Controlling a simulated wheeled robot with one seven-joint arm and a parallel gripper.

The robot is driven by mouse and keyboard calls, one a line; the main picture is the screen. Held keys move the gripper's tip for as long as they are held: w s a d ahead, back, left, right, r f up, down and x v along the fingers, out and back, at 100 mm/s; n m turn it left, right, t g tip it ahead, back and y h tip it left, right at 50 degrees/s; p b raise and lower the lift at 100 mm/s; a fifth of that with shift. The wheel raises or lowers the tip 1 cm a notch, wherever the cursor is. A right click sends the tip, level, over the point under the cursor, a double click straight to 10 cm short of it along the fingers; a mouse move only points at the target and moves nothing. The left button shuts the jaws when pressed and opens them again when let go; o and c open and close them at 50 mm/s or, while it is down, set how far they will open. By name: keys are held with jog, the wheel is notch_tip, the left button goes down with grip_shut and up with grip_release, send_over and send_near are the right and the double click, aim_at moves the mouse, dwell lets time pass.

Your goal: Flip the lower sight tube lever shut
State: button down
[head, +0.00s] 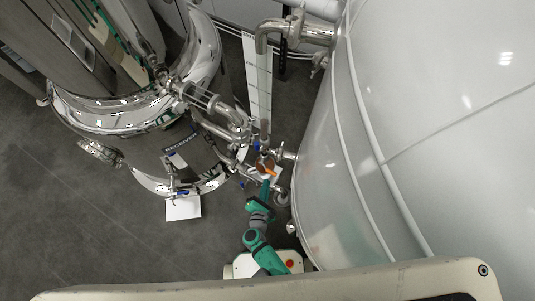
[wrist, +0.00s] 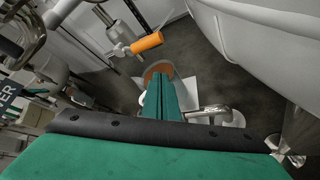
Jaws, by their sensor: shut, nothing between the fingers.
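An orange lever handle (head: 268,171) is at the lower end of the sight tube, beside the big white tank. In the wrist view an orange grip (wrist: 147,42) on a metal stem lies ahead of my fingers, slightly left and apart from them in the picture. A second orange-brown rounded piece (wrist: 158,69) shows just behind my fingertips; whether they touch it I cannot tell. My gripper (wrist: 161,77) is shut and empty, its green fingers together. In the head view my gripper (head: 266,184) is just below the orange handle, and the valve body is partly hidden.
The large white tank (head: 430,130) fills the right side. A polished receiver vessel (head: 140,110) stands left, with pipes running between. A white scale board (head: 252,80) stands behind the sight tube. A blue-handled valve (head: 182,193) is on the receiver. Open grey floor (head: 90,230) lies lower left.

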jog(key=s+a+r+m+g+y, duration=0.1)
jog(key=s+r+m+g+y, duration=0.1)
jog(key=s+r+m, duration=0.45)
jog(key=s+a+r+m+g+y, duration=0.1)
jog(key=s+a+r+m, duration=0.15)
jog(key=s, duration=0.65)
notch_tip(320, 180, up, 29)
jog(key=s+d+m+t, duration=0.1)
jog(key=m+t, duration=0.4)
jog(key=m, duration=1)
jog(key=shift+s+d+m+t, duration=0.2)
jog(key=shift+d+m+t, duration=0.1)
jog(key=shift+d+m, duration=0.1)
